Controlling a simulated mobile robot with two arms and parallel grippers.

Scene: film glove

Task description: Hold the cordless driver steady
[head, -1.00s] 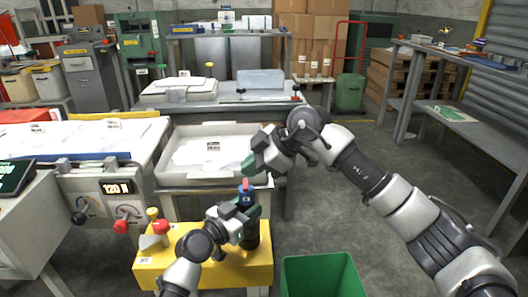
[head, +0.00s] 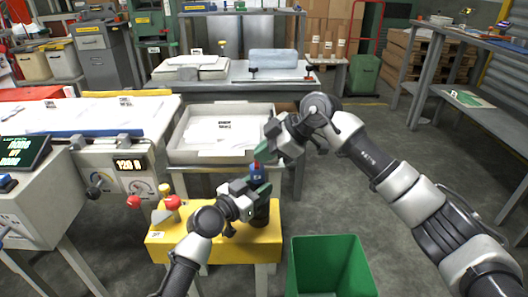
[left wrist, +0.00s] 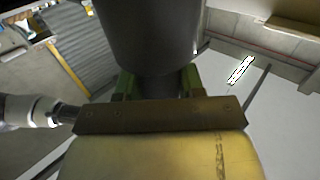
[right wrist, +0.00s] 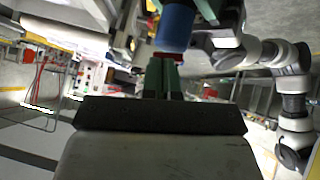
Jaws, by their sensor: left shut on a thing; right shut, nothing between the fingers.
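The cordless driver stands upright on the yellow bench (head: 215,237), with a dark body (head: 261,215), a blue band (head: 257,172) and a red top. My left gripper (head: 262,190) is shut on the driver's body. In the left wrist view the dark cylinder (left wrist: 150,40) sits between its green fingers (left wrist: 157,85). My right gripper (head: 262,152) is shut and empty, right at the driver's top. In the right wrist view the blue part (right wrist: 175,27) and red piece (right wrist: 165,57) are just beyond its closed fingers (right wrist: 163,78). I cannot tell whether they touch.
A green bin (head: 330,262) stands right of the bench. A white tray (head: 180,155) with film is behind it. A machine with a "120" display (head: 130,166) is at left. Floor on the right is clear.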

